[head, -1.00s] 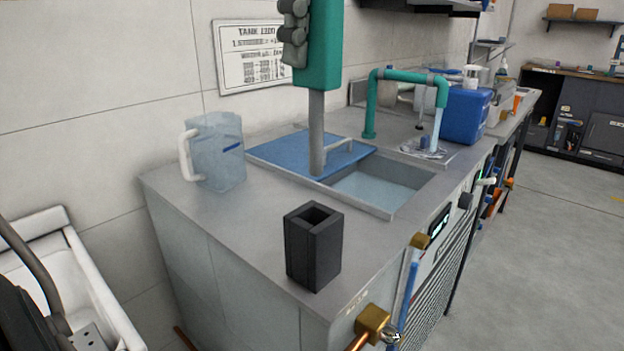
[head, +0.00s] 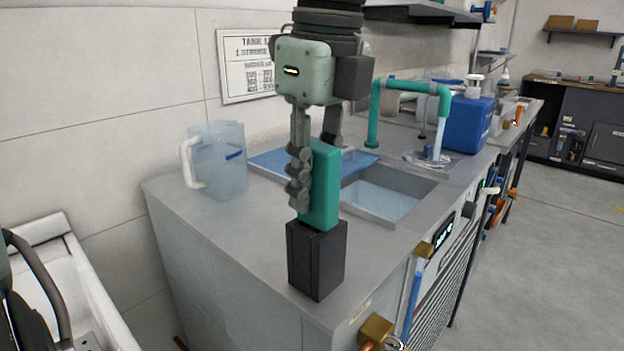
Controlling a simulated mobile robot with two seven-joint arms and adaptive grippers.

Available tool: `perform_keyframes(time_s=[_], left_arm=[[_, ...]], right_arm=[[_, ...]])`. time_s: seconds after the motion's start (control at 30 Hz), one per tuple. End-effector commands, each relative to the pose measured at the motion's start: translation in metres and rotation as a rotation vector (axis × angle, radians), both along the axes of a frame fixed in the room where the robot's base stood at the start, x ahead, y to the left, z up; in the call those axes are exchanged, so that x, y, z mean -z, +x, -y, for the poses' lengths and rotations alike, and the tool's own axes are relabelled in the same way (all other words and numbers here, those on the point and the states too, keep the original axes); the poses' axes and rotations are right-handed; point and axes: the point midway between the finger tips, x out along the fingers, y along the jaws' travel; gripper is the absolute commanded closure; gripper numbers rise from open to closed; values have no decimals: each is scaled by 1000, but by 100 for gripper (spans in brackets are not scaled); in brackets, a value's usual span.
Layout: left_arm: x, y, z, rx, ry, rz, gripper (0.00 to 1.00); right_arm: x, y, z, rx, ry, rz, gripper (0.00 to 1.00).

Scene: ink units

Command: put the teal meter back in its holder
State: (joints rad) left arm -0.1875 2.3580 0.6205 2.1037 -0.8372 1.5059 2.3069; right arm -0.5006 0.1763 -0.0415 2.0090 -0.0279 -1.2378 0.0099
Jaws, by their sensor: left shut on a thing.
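The teal meter (head: 321,188) stands upright at the black holder (head: 317,262), a square open-topped block near the front corner of the grey counter. The lower end of its teal body meets the holder's mouth. Its grey rod does not show, and the holder's walls hide whatever is inside. My left gripper (head: 312,177) reaches down from above and is shut on the teal body, with one finger along its left side and the other partly hidden behind it. My right gripper is not in view.
A clear jug (head: 220,172) stands on the counter (head: 245,235) to the left. Behind the holder is a sink basin (head: 385,198) with a blue cover (head: 265,160) and a teal tap pipe (head: 375,115). A blue container (head: 466,125) stands farther back. Brass fittings (head: 376,330) stick out in front.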

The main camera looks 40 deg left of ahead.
Motion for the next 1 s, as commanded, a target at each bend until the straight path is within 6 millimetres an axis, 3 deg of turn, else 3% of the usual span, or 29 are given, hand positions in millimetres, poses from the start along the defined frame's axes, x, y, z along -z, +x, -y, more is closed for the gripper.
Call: perform_keyframes(time_s=[0.27, 0.3, 0.43, 0.8, 1.0], left_arm=[[1, 0, 0, 0, 0, 1, 100], [0, 0, 0, 0, 0, 0, 75], [0, 0, 0, 0, 0, 0, 59], [-2, 0, 0, 0, 0, 0, 58], [-33, 1, 3, -2, 2, 7, 58]], right_arm=[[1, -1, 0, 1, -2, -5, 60], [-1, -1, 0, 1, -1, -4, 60], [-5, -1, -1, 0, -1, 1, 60], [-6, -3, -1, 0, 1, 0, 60], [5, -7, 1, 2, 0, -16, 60]])
